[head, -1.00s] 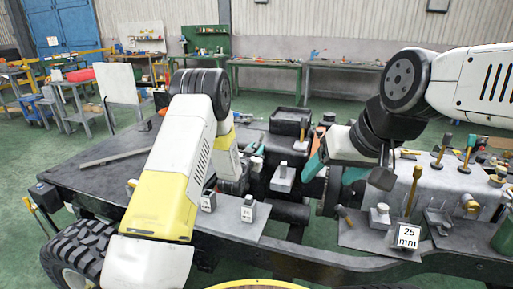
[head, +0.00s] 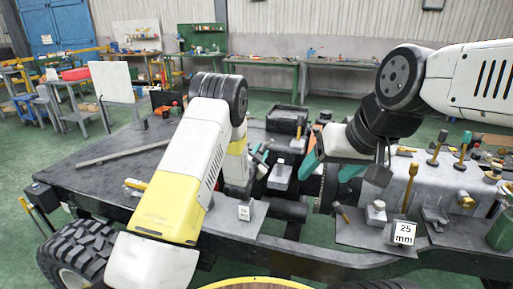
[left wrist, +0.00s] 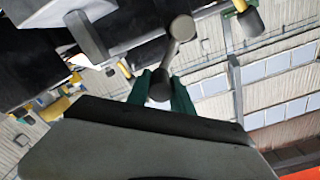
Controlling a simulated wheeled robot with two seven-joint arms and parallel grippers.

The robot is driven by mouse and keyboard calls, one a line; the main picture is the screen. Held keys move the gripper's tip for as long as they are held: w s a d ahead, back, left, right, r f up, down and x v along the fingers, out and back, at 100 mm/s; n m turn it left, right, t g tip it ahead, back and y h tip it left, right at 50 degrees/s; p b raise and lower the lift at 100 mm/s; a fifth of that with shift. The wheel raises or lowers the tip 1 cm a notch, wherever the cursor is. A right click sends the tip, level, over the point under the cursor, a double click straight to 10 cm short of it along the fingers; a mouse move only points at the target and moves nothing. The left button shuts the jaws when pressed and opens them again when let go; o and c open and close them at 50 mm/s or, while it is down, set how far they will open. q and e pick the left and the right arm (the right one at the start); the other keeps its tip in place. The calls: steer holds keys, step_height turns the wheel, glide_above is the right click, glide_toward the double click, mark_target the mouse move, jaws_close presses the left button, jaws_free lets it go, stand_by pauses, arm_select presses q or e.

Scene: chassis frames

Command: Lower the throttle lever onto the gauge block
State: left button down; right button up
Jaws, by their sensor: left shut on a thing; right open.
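My left gripper (head: 260,156) is beyond the chassis's front rail, partly hidden by my own arm. In the left wrist view its teal fingers are shut on a grey lever (left wrist: 181,30) with a rounded knob and a dark cylindrical end between the fingers. I take this to be the throttle lever; it is hard to make out in the head view. A grey gauge block (head: 403,232) labelled 25 mm stands on a plate at the front right. Another labelled block (head: 245,212) stands left of centre, its label unreadable. My right gripper (head: 333,168) is open and empty above the chassis middle.
A small grey block with a post (head: 280,174) is near the left gripper. A grey housing (head: 398,182) with upright yellow-handled tools stands right. A metal bar (head: 112,156) lies on the mostly clear left deck. A wheel (head: 85,250) is front left.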

arm_select(q)
steer(key=m, duration=0.1)
steer(key=d+f+m, duration=0.1)
steer(key=shift+s+d+f+m, duration=0.1)
steer(key=shift+s+f+m, duration=0.15)
steer(key=shift+m, duration=0.15)
steer(key=shift+d+f+m, duration=0.15)
steer(key=shift+f+m, duration=0.3)
steer(key=shift+m, duration=0.3)
steer(key=shift+d+f+m, duration=0.15)
steer(key=shift+f+m, duration=0.3)
steer(key=shift+m, duration=0.3)
steer(key=c, duration=1.1)
jaws_free()
steer(key=shift+s, duration=0.1)
steer(key=v, duration=0.7)
steer(key=shift+s+a, duration=0.1)
steer(key=shift+s, duration=0.2)
